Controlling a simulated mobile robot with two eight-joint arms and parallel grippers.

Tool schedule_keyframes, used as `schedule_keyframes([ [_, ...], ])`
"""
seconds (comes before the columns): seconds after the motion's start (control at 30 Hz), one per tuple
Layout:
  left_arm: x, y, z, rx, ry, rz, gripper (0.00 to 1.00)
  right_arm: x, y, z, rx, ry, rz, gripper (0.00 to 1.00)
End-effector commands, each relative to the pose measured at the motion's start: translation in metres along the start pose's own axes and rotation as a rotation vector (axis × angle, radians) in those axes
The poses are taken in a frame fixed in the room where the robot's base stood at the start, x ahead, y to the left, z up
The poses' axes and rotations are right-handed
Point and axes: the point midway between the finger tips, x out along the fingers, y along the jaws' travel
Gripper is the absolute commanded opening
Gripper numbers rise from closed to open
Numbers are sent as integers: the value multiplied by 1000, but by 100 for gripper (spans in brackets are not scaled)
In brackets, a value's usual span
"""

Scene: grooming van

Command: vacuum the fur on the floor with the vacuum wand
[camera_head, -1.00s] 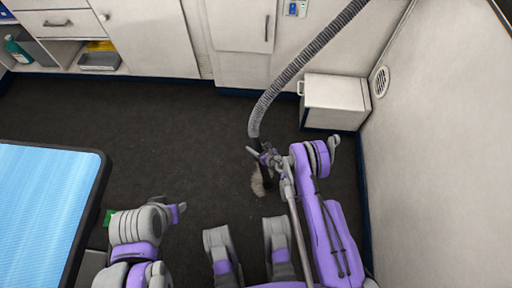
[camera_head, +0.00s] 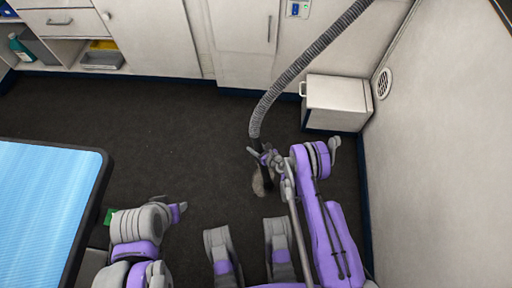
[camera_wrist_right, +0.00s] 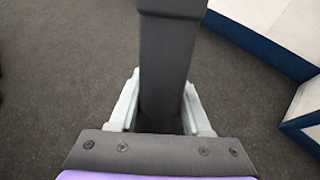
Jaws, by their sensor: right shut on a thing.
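The vacuum wand (camera_head: 267,180) is a dark tube on the end of a grey ribbed hose (camera_head: 296,72). My right gripper (camera_head: 264,156) is shut on the wand. In the right wrist view the wand (camera_wrist_right: 168,60) stands between the two pale fingers of the gripper (camera_wrist_right: 158,108). A small tan patch of fur (camera_head: 258,186) lies on the dark floor beside the wand's lower end; whether the wand touches it I cannot tell. My left arm shows at the lower left, with its end (camera_head: 178,210) small and unclear, away from the wand.
A blue-topped table (camera_head: 40,215) with a black edge stands at the left. A white box (camera_head: 336,102) stands by the right wall. White cabinets (camera_head: 150,40) line the back. The dark floor (camera_head: 170,125) between them is clear.

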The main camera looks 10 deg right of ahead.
Motion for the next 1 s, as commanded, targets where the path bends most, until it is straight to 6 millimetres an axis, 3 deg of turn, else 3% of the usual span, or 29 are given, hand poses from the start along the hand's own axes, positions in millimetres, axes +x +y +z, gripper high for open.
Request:
schedule_keyframes([
  [0.5,0,0,0,0,0,0,50,26,38,11,1,0,1,0],
  [1.0,0,0,0,0,0,0,50,31,44,13,1,-1,0,0],
])
